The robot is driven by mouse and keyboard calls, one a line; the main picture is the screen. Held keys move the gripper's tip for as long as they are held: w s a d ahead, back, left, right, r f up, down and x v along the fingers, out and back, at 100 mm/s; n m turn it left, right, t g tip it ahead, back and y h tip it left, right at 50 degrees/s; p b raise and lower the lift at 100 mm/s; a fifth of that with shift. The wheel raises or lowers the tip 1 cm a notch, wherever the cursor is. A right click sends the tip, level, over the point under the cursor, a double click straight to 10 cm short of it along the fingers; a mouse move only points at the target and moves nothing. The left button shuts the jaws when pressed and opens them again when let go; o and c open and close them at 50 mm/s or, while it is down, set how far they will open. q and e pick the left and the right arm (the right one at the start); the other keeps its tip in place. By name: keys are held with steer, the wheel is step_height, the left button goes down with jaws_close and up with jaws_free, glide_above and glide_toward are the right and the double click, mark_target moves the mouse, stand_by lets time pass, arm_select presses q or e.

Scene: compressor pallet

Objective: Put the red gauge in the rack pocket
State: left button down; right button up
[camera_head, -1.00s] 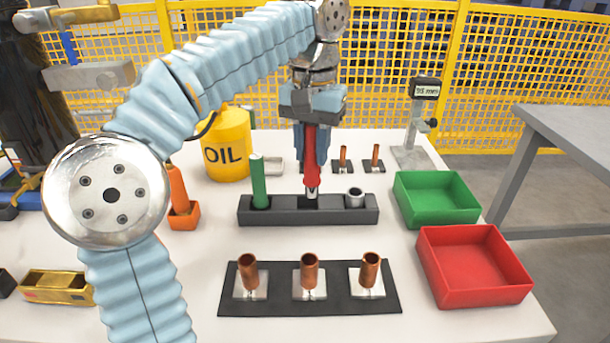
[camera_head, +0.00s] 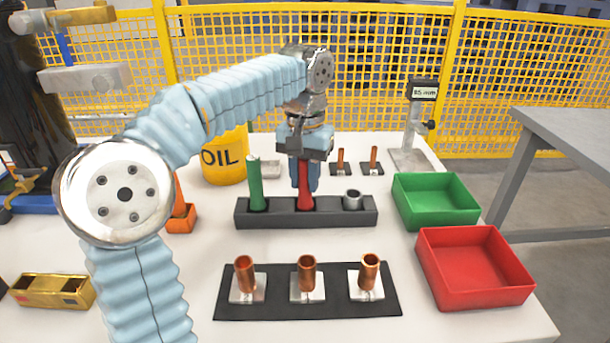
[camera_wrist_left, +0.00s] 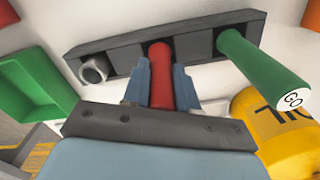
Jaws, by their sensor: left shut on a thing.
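The red gauge (camera_head: 305,197) stands upright with its lower end in the middle pocket of the dark rack (camera_head: 325,217). My left gripper (camera_head: 305,182) is shut on the gauge's upper part, above the rack. In the left wrist view, the red gauge (camera_wrist_left: 161,80) sits between the two blue fingers, and its far end enters the middle pocket of the rack (camera_wrist_left: 120,48). The gauge's tip inside the pocket is hidden. My right gripper is in neither view.
A green gauge (camera_head: 255,185) stands in the rack's left pocket, and a grey ring (camera_head: 352,198) in the right one. Copper tubes (camera_head: 307,272) stand on a black mat in front. A green bin (camera_head: 436,205) and a red bin (camera_head: 474,275) are right. A yellow oil can (camera_head: 224,160) stands behind.

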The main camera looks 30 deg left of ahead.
arm_select(q)
steer(key=c, duration=0.9)
jaws_free()
steer(key=shift+r, duration=0.25)
step_height(320, 180, up, 11)
steer(key=shift+f+p, duration=0.15)
steer(key=shift+p, duration=0.95)
steer(key=shift+r, duration=0.55)
